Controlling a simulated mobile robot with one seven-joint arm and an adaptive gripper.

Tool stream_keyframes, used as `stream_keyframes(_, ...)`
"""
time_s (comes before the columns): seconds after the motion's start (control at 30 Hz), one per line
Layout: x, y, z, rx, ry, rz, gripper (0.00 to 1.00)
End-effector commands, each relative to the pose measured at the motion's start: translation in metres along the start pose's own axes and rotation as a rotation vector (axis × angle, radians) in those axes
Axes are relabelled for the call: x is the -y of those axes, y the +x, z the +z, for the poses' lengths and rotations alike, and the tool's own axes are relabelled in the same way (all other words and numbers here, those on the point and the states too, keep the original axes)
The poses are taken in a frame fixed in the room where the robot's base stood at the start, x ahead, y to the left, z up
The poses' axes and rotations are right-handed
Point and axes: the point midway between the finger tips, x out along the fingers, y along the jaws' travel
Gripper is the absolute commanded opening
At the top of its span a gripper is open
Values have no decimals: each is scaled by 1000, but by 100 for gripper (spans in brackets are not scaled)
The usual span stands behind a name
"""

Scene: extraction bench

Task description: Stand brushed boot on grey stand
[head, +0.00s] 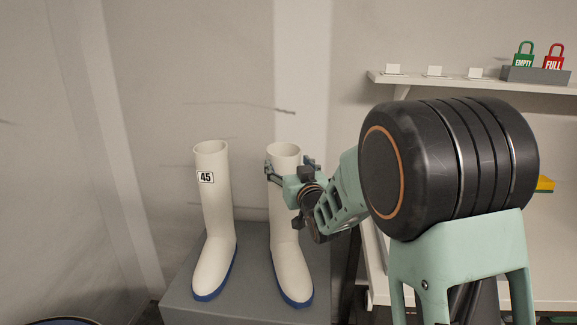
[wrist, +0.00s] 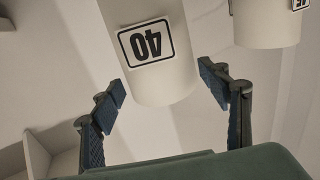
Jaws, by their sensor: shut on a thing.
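A white boot with a blue sole (head: 288,245) stands upright on the right part of a grey stand (head: 190,305). I cannot tell whether its sole bears fully on the top. In the wrist view its shaft (wrist: 180,85) carries a label "40", seen upside down. My gripper (head: 292,168) is shut on this boot near the top of its shaft, with one finger on each side; the fingers also show in the wrist view (wrist: 162,95). A second white boot (head: 213,235), labelled "45", stands upright on the stand to the left.
A wall shelf (head: 470,84) at upper right holds small white cards, a green "EMPTY" padlock (head: 524,58) and a red "FULL" padlock (head: 554,58). A pale bench (head: 545,255) stands at right, partly hidden by my arm. A gap separates the two boots.

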Motion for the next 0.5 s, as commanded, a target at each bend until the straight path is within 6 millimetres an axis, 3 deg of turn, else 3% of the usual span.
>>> stream_keyframes(0.2, 0, 0, 0, 0, 0, 0, 86)
stream_keyframes(0.5, 0, 0, -1, 0, 0, 0, 86)
